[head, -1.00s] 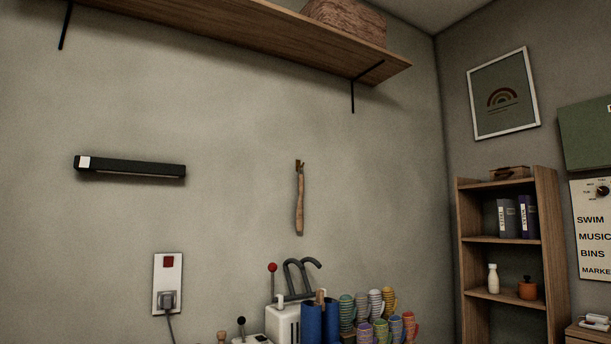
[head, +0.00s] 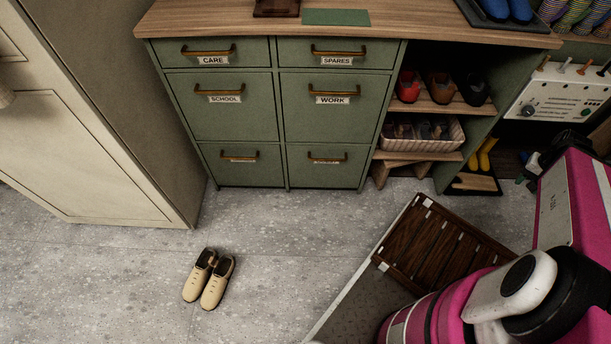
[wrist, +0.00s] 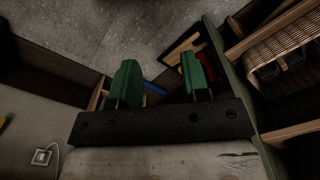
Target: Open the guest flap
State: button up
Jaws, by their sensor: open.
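A green cabinet (head: 222,105) shows in the head view with six fronts, each with a brass handle. The upper and middle fronts read CARE, SPARES, SCHOOL and WORK. The lower left front (head: 243,172) and lower right front (head: 325,173) have labels mostly hidden by their handles, so I cannot read which one is the guest flap. All the fronts look shut. My gripper (wrist: 162,80) shows in the wrist view with two green fingers apart and nothing between them.
Tan shoes (head: 208,279) lie on the floor before the cabinet. A slatted wooden piece (head: 437,245) is on the floor near my arm. Open shelves hold shoes and a wicker basket (head: 452,137), also in the wrist view (wrist: 288,48). A cream wardrobe (head: 75,120) stands left.

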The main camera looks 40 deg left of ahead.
aim_at(309, 165)
jog(key=u, duration=2.1)
jog(key=k+j+z, duration=0.2)
jog(key=k+j, duration=0.2)
jog(key=k, duration=0.2)
